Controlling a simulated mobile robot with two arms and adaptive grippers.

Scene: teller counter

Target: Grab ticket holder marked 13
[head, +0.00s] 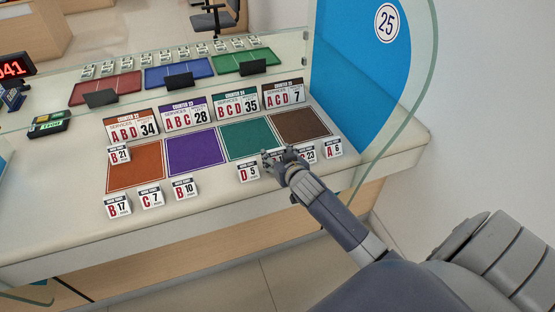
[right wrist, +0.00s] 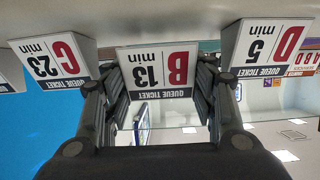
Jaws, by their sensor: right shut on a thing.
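The ticket holder marked B 13 (right wrist: 157,74) is a small white block with a red and black label, seen upside down in the right wrist view. My right gripper (right wrist: 158,98) is shut on it, one finger at each side. In the head view my right gripper (head: 284,160) is at the counter's front row and covers most of this holder. The D 5 holder (head: 249,172) stands to its left. The C 23 holder (head: 309,155) and the A 6 holder (head: 333,149) stand to its right. My left gripper is not in view.
Orange (head: 135,167), purple (head: 195,152), green (head: 246,139) and brown (head: 301,125) mats lie behind the front row. Holders B 17 (head: 118,207), C 7 (head: 152,197) and B 10 (head: 185,189) stand at left. B 21 (head: 119,154) touches the orange mat's area. Signs and a glass screen stand behind.

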